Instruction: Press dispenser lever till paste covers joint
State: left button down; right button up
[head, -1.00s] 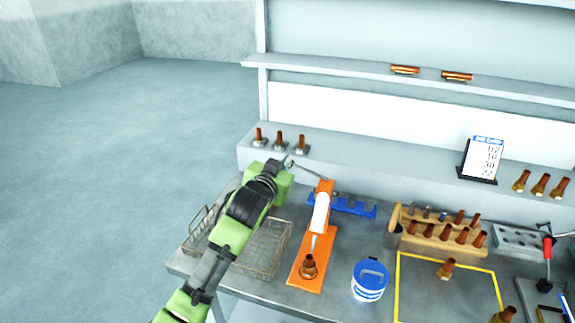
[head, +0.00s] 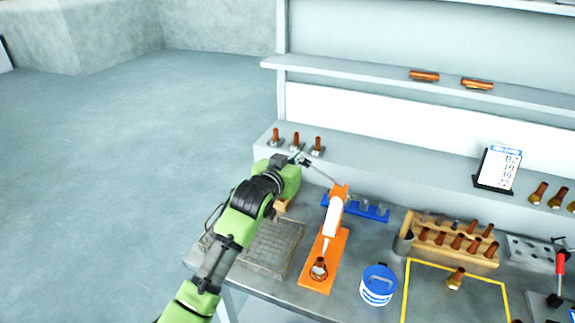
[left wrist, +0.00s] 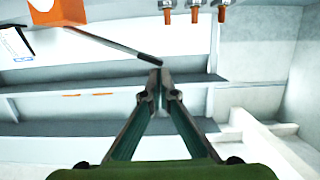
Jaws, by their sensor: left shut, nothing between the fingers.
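The orange dispenser (head: 338,190) stands on the table with a white cartridge (head: 333,218) and a nozzle pointing down. Below the nozzle, a copper-coloured joint (head: 318,270) sits on the dispenser's orange base (head: 325,279); I cannot tell whether paste is on it. The thin grey lever (head: 322,174) slants up and left from the dispenser top. My left gripper (head: 302,160) is shut and empty at the lever's free end. In the left wrist view the lever's dark end (left wrist: 148,57) is just beyond the fingertips (left wrist: 158,75); contact is unclear.
A wire basket (head: 272,245) lies beneath my left arm. A blue rack (head: 370,212) is behind the dispenser, and a blue-lidded tub (head: 378,284) stands to its right. A wooden rack (head: 455,245) holds several copper fittings. Three fittings (head: 296,139) stand on the back ledge.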

pick_arm(q)
jog(key=b+v, duration=0.2)
jog(key=v, duration=0.6)
jog(key=shift+s+a+f, duration=0.2)
jog(key=shift+s+f, duration=0.1)
jog(key=shift+s, duration=0.15)
pick_arm(e)
jog(key=f, duration=0.1)
jog(key=w+f, duration=0.1)
jog(key=f, duration=0.1)
jog(key=shift+a, duration=0.15)
jog(key=shift+a, duration=0.15)
jog(key=shift+s+d, duration=0.1)
jog(key=shift+d, duration=0.2)
